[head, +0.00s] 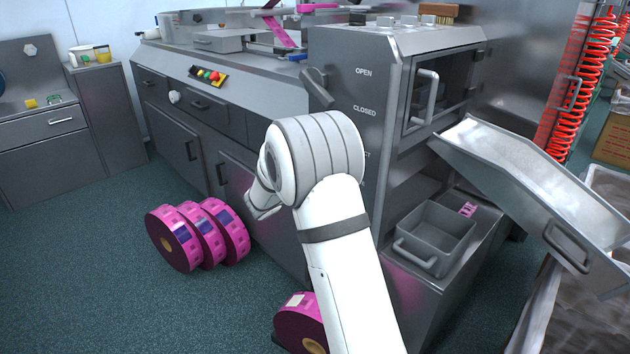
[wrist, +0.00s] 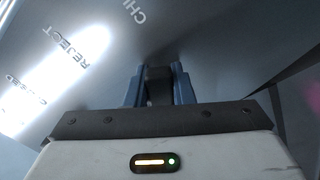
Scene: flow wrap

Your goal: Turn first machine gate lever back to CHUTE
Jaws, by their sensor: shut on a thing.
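In the wrist view, the two blue-grey fingers of my gripper (wrist: 157,76) are closed on the sides of a dark lever (wrist: 158,90), which I take for the gate lever. The grey machine panel (wrist: 215,45) lies beyond. The word REJECT (wrist: 70,47) and a cut-off word starting CH (wrist: 132,11) show at upper left of the fingers. I cannot tell which label the lever points at. In the head view, my white arm hides the gate lever, my fingertips and most of the lower labels.
Above on the panel, another lever (head: 317,88) sits beside OPEN and CLOSED. Pink film reels (head: 175,238) stand on the floor at left, and another reel (head: 300,325) sits near my arm.

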